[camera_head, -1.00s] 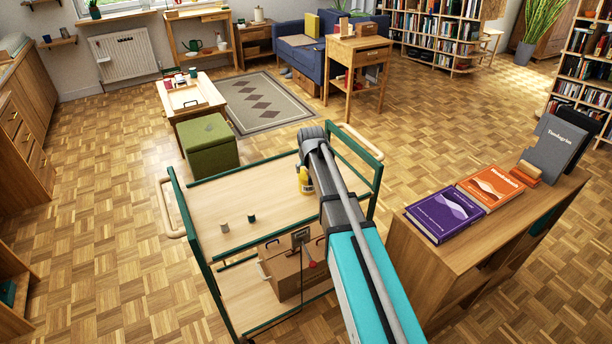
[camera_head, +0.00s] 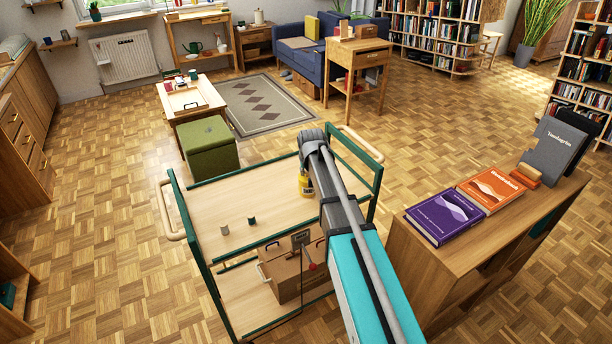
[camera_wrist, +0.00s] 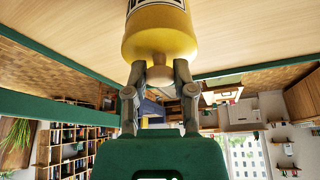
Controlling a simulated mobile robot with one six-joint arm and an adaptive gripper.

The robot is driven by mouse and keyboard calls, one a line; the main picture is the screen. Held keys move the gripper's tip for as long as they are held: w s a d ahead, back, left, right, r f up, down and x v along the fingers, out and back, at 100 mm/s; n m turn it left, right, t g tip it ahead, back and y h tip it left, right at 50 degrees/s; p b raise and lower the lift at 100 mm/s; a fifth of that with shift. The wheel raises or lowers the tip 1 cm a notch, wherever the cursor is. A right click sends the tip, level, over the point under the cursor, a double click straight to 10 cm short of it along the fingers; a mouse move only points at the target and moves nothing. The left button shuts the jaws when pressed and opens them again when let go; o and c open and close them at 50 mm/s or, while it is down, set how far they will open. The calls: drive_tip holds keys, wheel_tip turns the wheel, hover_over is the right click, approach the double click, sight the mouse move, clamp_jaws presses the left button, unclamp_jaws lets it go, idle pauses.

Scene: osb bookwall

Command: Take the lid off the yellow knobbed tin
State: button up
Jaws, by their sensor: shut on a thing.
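The yellow knobbed tin (camera_head: 305,186) is over the upper shelf of the green-framed trolley, just left of my arm, which partly covers it. In the wrist view the tin (camera_wrist: 160,36) fills the top middle, with a dark-and-white label and its knob (camera_wrist: 159,75) pointing toward me. My gripper (camera_wrist: 159,70) has one finger on each side of the knob and is shut on it. My arm hides the gripper in the head view. I see no clear gap between lid and body, and I cannot tell whether the tin rests on the shelf.
The trolley's upper shelf (camera_head: 240,205) also holds a pale small cylinder (camera_head: 225,229) and a dark green one (camera_head: 251,221). A brown case (camera_head: 290,274) sits on the lower shelf. Purple (camera_head: 445,216) and orange (camera_head: 491,188) books lie on the cabinet at right.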

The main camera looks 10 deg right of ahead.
drive_tip(key=shift+r, duration=0.1)
wheel_tip(320, 180, up, 3)
drive_tip(key=p, duration=0.2)
drive_tip(key=shift+f+p, duration=0.2)
drive_tip(key=shift+p, duration=0.2)
drive_tip(key=s+d+r+p, duration=0.8)
drive_tip(key=d+r+p, duration=0.2)
drive_tip(key=d, duration=0.1)
drive_tip(key=shift+s, duration=0.4)
drive_tip(key=shift+s, duration=0.1)
idle(0.4)
